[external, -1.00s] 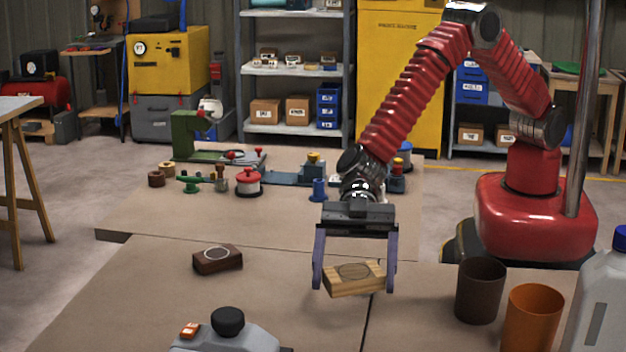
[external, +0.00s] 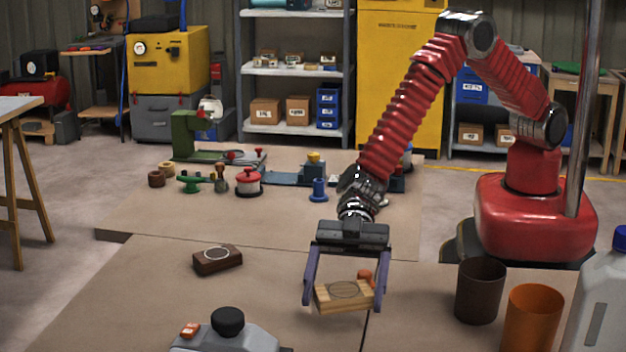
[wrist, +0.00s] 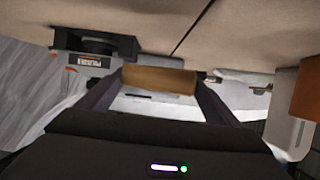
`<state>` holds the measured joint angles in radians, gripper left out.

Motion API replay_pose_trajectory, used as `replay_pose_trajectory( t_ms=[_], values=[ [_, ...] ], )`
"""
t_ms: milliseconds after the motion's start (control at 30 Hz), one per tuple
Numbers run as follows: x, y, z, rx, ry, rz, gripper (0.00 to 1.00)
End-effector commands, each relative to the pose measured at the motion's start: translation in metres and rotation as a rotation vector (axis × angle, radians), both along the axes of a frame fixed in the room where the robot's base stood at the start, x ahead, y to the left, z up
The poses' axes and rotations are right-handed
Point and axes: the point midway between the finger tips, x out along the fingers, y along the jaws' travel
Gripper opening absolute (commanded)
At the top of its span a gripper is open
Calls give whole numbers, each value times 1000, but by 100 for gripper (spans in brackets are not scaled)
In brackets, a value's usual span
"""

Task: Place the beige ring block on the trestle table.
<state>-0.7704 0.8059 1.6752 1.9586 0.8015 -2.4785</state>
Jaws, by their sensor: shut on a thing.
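The beige ring block (external: 344,298), a pale wooden block with a ring mark on its top, is between the two fingers of my gripper (external: 344,305). My gripper is shut on its ends and holds it over the brown work surface; the height above it is hard to judge. The block (wrist: 160,80) also shows edge-on between the fingers in the wrist view. A table with a pale top (external: 18,104) and splayed wooden legs, which looks like the trestle table, stands at the far left, cut off by the picture edge.
A dark brown ring block (external: 217,260) lies left of my gripper. A grey device with a black knob (external: 228,321) is at the front. A dark cup (external: 480,291), an orange cup (external: 532,318) and a grey jug (external: 600,300) stand at right. Small parts crowd the rear surface.

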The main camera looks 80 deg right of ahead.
Motion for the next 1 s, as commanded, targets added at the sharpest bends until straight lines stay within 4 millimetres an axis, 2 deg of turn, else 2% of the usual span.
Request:
replay_pose_trajectory(
  t_ms=[100,200,567,833,1000],
  values=[
    [0,0,-21,-2,2,-1,61],
    [0,0,-30,0,1,0,61],
    [0,0,-33,0,0,0,61],
    [0,0,-61,-1,1,0,61],
    [0,0,-70,0,-1,0,61]
  ],
)
